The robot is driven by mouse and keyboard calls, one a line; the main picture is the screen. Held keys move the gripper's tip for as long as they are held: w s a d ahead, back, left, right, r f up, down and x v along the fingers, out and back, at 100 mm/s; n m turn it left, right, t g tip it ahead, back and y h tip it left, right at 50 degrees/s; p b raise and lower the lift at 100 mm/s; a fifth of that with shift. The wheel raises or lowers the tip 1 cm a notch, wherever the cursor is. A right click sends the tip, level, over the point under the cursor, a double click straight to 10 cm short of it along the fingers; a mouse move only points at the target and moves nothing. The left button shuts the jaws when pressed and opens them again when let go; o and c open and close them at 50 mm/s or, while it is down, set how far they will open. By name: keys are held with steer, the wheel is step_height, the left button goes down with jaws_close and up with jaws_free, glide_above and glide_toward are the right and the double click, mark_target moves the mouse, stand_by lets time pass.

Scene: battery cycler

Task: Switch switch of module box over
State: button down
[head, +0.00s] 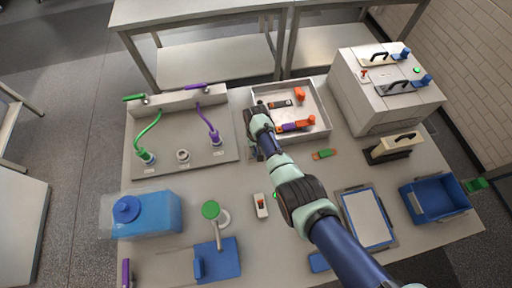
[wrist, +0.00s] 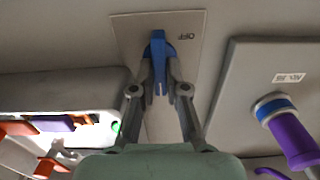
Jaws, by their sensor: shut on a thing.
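The blue switch lever (wrist: 159,50) stands on a flat grey plate (wrist: 128,35) marked "OFF" in the wrist view. My gripper (wrist: 160,85) has its two fingers closed in on the lever from both sides, and their tips cover its lower part. In the head view my gripper (head: 262,138) is between the hose panel and the metal tray, and my arm hides the switch there. The lettering reads upside down in the wrist view. I cannot tell the lever's exact tilt.
The metal tray (head: 325,110) with orange and purple parts is close on one side. The hose panel (head: 168,172) with green and purple hoses is on the other. A large grey box (head: 375,115) stands at the right. A blue canister (head: 160,213) stands front left.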

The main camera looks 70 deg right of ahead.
steer(key=c, duration=1.2)
jaws_free()
